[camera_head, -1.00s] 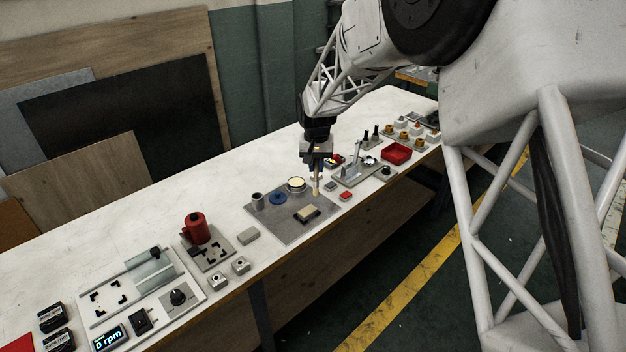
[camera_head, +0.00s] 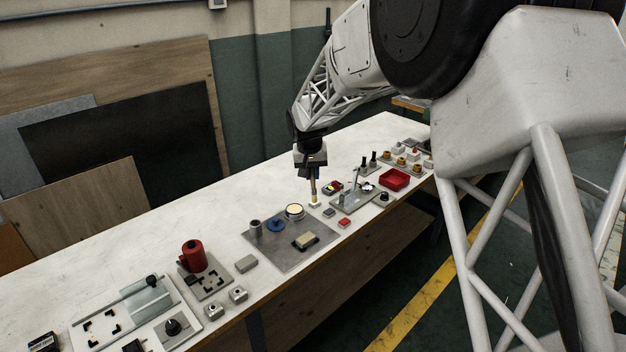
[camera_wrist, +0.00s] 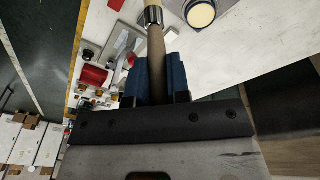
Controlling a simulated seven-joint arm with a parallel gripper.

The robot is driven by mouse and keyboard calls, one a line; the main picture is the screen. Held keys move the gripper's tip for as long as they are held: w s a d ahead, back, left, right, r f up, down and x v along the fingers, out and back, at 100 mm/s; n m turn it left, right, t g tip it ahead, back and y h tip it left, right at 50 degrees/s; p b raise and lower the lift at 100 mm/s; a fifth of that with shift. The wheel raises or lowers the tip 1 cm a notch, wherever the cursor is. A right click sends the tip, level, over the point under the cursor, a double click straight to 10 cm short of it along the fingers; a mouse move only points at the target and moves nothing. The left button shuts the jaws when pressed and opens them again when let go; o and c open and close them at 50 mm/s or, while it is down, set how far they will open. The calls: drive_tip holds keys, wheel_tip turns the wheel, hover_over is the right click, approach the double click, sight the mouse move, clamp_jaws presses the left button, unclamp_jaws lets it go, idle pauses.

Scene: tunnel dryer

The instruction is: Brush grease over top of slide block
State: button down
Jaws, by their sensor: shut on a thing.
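My gripper (camera_head: 313,178) is shut on the handle of a brush (camera_head: 314,194), which hangs bristles down. In the wrist view the blue fingers (camera_wrist: 157,78) are closed around the wooden handle (camera_wrist: 156,48), with the metal ferrule (camera_wrist: 152,15) beyond. The slide block (camera_head: 305,241), pale-topped with a dark base, lies on the grey mat (camera_head: 283,256), in front of the tin and apart from the brush.
On the mat are a grey cup (camera_head: 256,228) and a blue disc (camera_head: 276,223). A clamp fixture (camera_head: 353,195), red tray (camera_head: 395,179) and small red block (camera_head: 344,222) stand to the right. A red can (camera_head: 192,254) is left. The back of the bench is clear.

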drive_tip(key=shift+f, duration=0.15)
drive_tip(key=shift+f, duration=2.35)
drive_tip(key=shift+r, duration=0.45)
